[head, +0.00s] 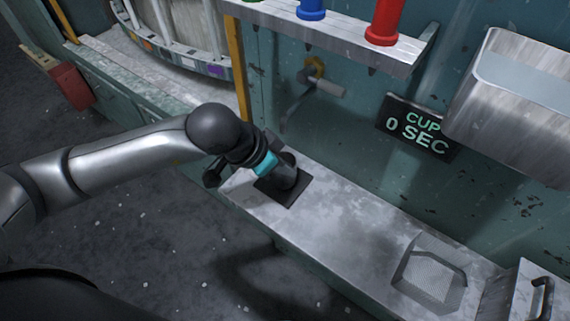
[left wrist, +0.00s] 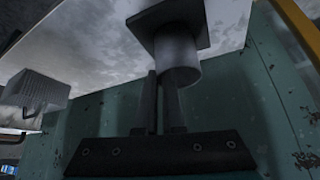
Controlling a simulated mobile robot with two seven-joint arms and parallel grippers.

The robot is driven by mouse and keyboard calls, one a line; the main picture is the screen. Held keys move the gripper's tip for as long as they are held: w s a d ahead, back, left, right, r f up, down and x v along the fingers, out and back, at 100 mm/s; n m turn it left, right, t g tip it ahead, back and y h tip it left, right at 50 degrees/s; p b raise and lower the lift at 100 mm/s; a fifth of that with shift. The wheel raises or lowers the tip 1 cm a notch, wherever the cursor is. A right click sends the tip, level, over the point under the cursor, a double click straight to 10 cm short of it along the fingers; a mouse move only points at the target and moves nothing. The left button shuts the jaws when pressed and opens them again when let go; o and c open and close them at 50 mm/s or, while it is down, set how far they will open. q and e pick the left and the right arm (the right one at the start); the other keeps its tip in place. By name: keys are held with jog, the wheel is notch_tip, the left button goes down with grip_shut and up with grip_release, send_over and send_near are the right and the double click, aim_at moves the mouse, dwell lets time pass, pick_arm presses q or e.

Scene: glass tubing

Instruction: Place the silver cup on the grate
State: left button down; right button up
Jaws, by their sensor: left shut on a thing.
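The silver cup (head: 289,178), a small grey cylinder, stands at the dark square pad (head: 287,199) on the left part of the metal counter. It also shows in the left wrist view (left wrist: 178,58), which looks upside down. My left gripper (head: 272,166) reaches it from the left and is shut on it. In the left wrist view the dark fingers (left wrist: 164,78) meet the cup's side. I cannot tell whether the cup is fully resting on the pad. The grate (head: 432,272), a wire-mesh piece, lies on the counter at the lower right, apart from the cup. My right gripper is not in view.
The counter (head: 350,225) is clear between pad and grate. A sign (head: 417,129) reads "CUP 0 SEC". A metal box (head: 520,105) juts out at upper right. A shelf (head: 330,32) with coloured pieces overhangs. A panel with a black handle (head: 540,292) stands right of the grate.

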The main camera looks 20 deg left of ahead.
pick_arm(q)
jog(key=c, duration=1)
grip_release()
jog(key=shift+a+r+p, duration=0.1)
jog(key=shift+r+p, duration=0.2)
jog(key=shift+r, duration=0.1)
jog(key=v, duration=1.1)
jog(key=shift+s+r, duration=0.1)
jog(key=shift+s, duration=0.1)
